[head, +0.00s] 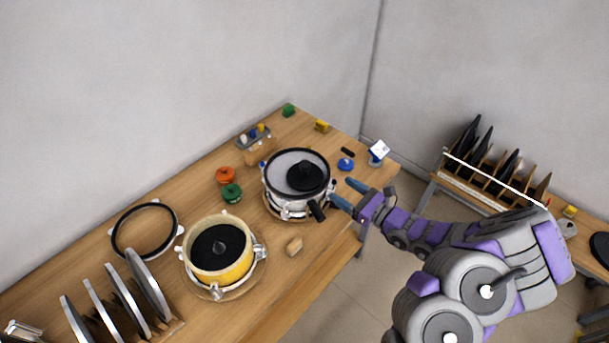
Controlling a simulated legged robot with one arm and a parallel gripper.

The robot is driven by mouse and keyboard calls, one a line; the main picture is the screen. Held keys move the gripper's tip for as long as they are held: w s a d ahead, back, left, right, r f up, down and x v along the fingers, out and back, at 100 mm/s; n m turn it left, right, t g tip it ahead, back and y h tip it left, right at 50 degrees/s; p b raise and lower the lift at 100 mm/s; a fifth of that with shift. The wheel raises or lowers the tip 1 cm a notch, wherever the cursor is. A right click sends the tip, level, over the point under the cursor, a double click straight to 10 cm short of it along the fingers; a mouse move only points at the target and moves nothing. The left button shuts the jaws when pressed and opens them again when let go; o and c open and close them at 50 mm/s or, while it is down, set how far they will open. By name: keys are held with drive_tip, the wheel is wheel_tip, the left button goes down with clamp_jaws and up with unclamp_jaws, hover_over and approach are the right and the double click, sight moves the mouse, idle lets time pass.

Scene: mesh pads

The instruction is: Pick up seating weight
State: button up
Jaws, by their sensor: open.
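A black round weight with a raised top (305,175), which looks like the seating weight, sits on the pale disc of the silver-sided round fixture (286,203). My gripper (348,193) is open and empty, just right of this fixture. Its two blue fingers point left toward the fixture and are apart from the weight. A yellow round fixture (238,272) to the lower left holds a black disc (220,250) with a small knob.
A black ring (116,240) and a rack of upright discs (150,290) lie at the left. Orange (226,174) and green (232,193) knobs, a wooden block (295,245) and small blue items (346,164) surround the fixtures. The front tabletop is clear.

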drive_tip(key=b, duration=0.1)
approach(308, 164)
drive_tip(key=x, duration=0.4)
drive_tip(key=b+x, duration=0.1)
drive_tip(key=x, duration=0.1)
drive_tip(key=shift+s+a, duration=0.2)
drive_tip(key=shift+a, duration=0.35)
drive_tip(key=shift+w+a+f+b, duration=0.1)
drive_tip(key=shift+w+a+b, duration=0.2)
drive_tip(key=shift+w+a, duration=0.35)
drive_tip(key=shift+w+a+f+b, duration=0.1)
drive_tip(key=shift+w+a+b, duration=0.25)
drive_tip(key=shift+w, duration=0.5)
drive_tip(key=shift+w+a, duration=0.1)
drive_tip(key=shift+a, duration=0.7)
drive_tip(key=shift+c, duration=1.2)
drive_tip(key=shift+d, duration=0.4)
drive_tip(key=c, duration=0.4)
drive_tip(key=shift+a, duration=0.1)
clamp_jaws()
drive_tip(key=shift+r, duration=0.1)
